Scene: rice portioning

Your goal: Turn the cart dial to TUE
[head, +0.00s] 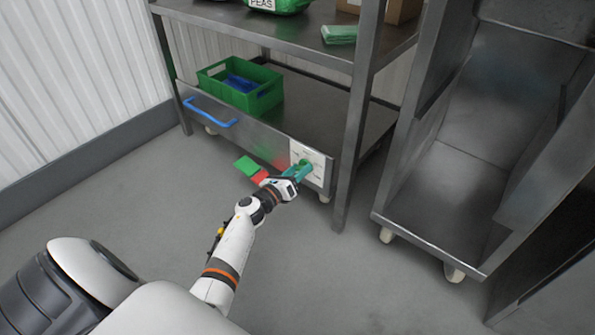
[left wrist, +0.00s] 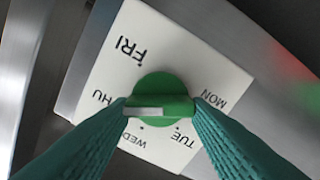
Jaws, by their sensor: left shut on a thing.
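The cart dial is a round green knob (left wrist: 165,85) on a white label plate (left wrist: 215,70) at the right end of the cart's lower front panel. In the left wrist view the plate reads FRI, a partly hidden HU, WED, TUE and MON around the knob. A white mark (left wrist: 143,112) on the knob's grip bar points left, between HU and WED; TUE is at lower right. My left gripper (left wrist: 160,108) is shut on the bar, one green finger at each end. In the head view it reaches the plate (head: 315,157). My right gripper is not in view.
The metal cart's front panel has a blue handle (head: 209,112). A green crate (head: 262,104) with blue contents stands on the lower shelf. Flat green and red patches (head: 248,166) show left of my gripper. A second metal cart (head: 430,230) stands right. Floor in front is clear.

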